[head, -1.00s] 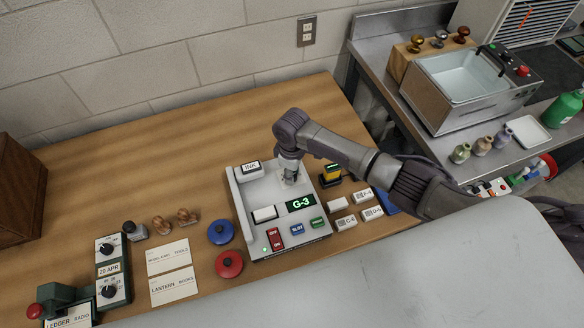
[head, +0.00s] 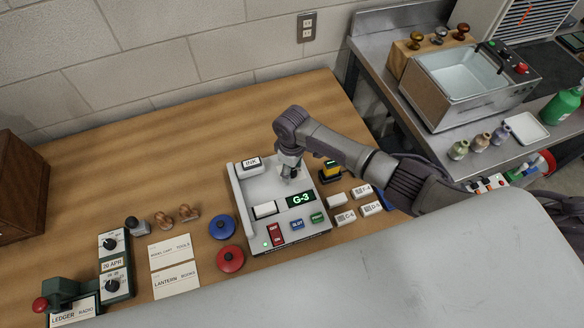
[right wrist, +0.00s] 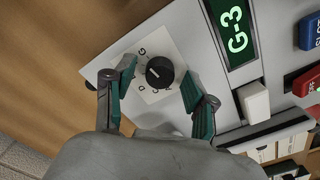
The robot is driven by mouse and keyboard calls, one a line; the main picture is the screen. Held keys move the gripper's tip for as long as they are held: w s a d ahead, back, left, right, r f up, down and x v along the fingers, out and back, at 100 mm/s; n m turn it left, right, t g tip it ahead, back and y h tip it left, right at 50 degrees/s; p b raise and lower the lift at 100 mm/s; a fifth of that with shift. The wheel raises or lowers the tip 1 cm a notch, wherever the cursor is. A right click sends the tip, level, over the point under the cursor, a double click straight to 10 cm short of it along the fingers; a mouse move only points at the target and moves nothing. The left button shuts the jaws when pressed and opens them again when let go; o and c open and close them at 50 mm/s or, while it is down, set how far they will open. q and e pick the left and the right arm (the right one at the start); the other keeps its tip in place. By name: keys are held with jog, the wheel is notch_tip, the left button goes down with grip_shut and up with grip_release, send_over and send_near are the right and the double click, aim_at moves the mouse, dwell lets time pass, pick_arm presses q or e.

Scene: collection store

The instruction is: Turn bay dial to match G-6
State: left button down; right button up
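The bay device (head: 249,237) is a light grey box on the wooden table, and its display (head: 300,199) reads G-3 in green. The same display (right wrist: 233,30) shows in the right wrist view. The black round dial (right wrist: 160,72) sits on a white lettered plate with a G and a D legible. My right gripper (right wrist: 158,78) is open, with one fingertip on each side of the dial and a gap visible around the knob. In the head view the right gripper (head: 289,172) is over the device's back part and hides the dial. My left gripper is not in view.
The device also bears a red switch (head: 275,234), a blue button (head: 297,225) and a green button (head: 317,218). White labelled blocks (head: 345,217) lie to its right. Blue (head: 222,227) and red (head: 230,259) round pieces lie to its left. The table behind is clear.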

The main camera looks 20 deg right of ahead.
aim_at(292, 171)
jog(key=shift+r, duration=0.1)
notch_tip(292, 171, up, 12)
dwell(0.5)
dwell(0.5)
